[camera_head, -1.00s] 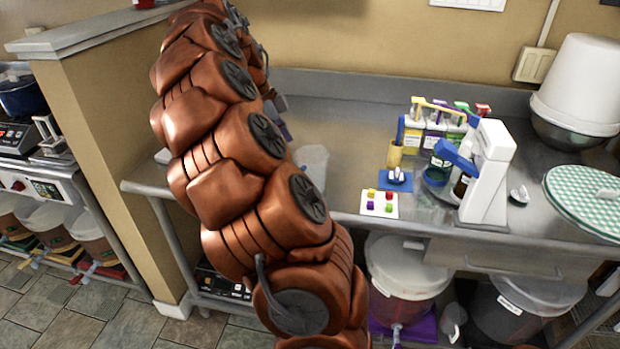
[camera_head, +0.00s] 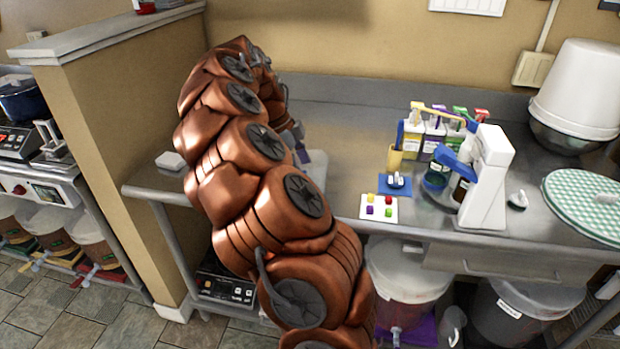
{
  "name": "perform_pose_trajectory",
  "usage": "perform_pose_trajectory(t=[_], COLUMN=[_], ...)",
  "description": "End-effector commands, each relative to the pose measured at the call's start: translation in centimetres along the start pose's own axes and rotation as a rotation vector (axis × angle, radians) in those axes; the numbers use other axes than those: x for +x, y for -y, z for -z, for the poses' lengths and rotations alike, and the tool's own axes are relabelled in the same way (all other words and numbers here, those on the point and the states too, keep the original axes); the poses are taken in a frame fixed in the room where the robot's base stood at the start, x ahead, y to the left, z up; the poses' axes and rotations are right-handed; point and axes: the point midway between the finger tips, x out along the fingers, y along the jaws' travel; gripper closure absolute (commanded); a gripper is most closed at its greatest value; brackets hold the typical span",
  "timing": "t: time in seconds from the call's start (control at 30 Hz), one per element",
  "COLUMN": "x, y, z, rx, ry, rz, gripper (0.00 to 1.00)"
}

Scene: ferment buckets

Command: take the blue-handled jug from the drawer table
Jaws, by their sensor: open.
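The steel drawer table (camera_head: 350,125) runs along the back wall, with a drawer (camera_head: 490,262) under its top. A clear, pale vessel (camera_head: 318,168) stands on it, partly hidden behind my copper arm; it looks like the jug. A bluish patch (camera_head: 301,154) at its left edge may be its handle, but I cannot tell for sure. My gripper (camera_head: 297,131) shows only as a small grey part beside the arm, close to the vessel. Its fingertips are hidden, and I cannot see whether they touch the vessel.
Coloured bottles (camera_head: 432,135), a white dispenser (camera_head: 487,178), a small card with coloured cubes (camera_head: 379,206) and a checkered round lid (camera_head: 590,205) stand to the right. A partition wall (camera_head: 110,130) rises on the left. Buckets (camera_head: 395,275) stand below the table.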

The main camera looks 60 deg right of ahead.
Motion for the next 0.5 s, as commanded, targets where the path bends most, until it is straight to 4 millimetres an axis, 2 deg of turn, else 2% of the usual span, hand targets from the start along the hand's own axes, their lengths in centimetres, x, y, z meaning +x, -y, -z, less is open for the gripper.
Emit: perform_pose_trajectory(t=[0.2,0.5], x=[2.2,2.6], y=[-0.1,0.0], z=[0.1,0.0], rx=[0.001,0.000], ry=[-0.001,0.000], rz=[-0.004,0.000], gripper=[0.29,0.29])
